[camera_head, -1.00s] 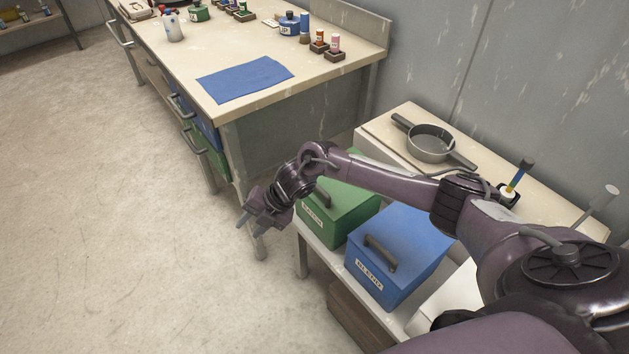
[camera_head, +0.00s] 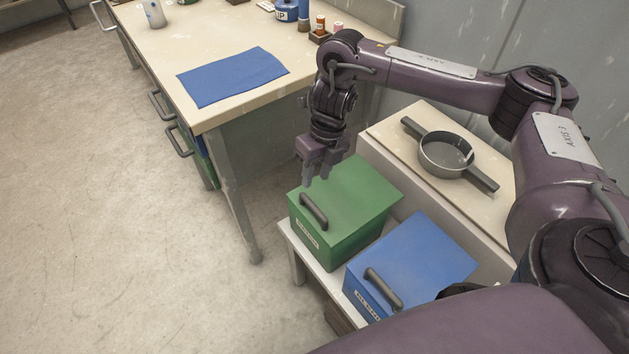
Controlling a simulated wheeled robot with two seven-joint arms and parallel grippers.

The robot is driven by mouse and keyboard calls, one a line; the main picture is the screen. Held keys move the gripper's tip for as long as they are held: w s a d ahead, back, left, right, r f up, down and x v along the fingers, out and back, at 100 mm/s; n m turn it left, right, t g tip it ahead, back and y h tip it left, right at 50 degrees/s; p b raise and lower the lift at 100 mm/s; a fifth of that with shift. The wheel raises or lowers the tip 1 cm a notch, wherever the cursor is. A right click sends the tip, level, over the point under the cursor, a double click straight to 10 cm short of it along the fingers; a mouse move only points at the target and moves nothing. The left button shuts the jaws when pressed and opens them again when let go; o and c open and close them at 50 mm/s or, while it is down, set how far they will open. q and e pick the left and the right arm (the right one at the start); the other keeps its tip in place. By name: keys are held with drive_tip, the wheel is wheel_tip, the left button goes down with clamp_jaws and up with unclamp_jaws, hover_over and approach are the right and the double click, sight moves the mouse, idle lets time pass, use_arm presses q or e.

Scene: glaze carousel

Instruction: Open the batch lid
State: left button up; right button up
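A green box (camera_head: 350,205) with a closed lid stands on a low white bench. A dark bar handle (camera_head: 313,211) is on its lid near the front edge. A blue box (camera_head: 425,255) with a closed lid and a like handle (camera_head: 383,289) stands beside it. Both carry front labels that are too small to read surely. My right gripper (camera_head: 316,181) points down above the green box's handle, apart from it. Its fingers look parted, with nothing between them. My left gripper is not in view.
A grey two-handled pan (camera_head: 446,155) sits on a raised shelf behind the boxes. A workbench (camera_head: 215,112) with a blue mat (camera_head: 233,77), bottles and jars stands at the upper left. The floor at left is clear.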

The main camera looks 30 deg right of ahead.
sight(310, 201)
drive_tip(key=f, duration=0.2)
drive_tip(key=a+f, duration=0.1)
drive_tip(key=f, duration=0.4)
drive_tip(key=shift+s+a, duration=0.3)
drive_tip(key=shift+a, duration=0.05)
drive_tip(key=shift+c, duration=0.4)
clamp_jaws()
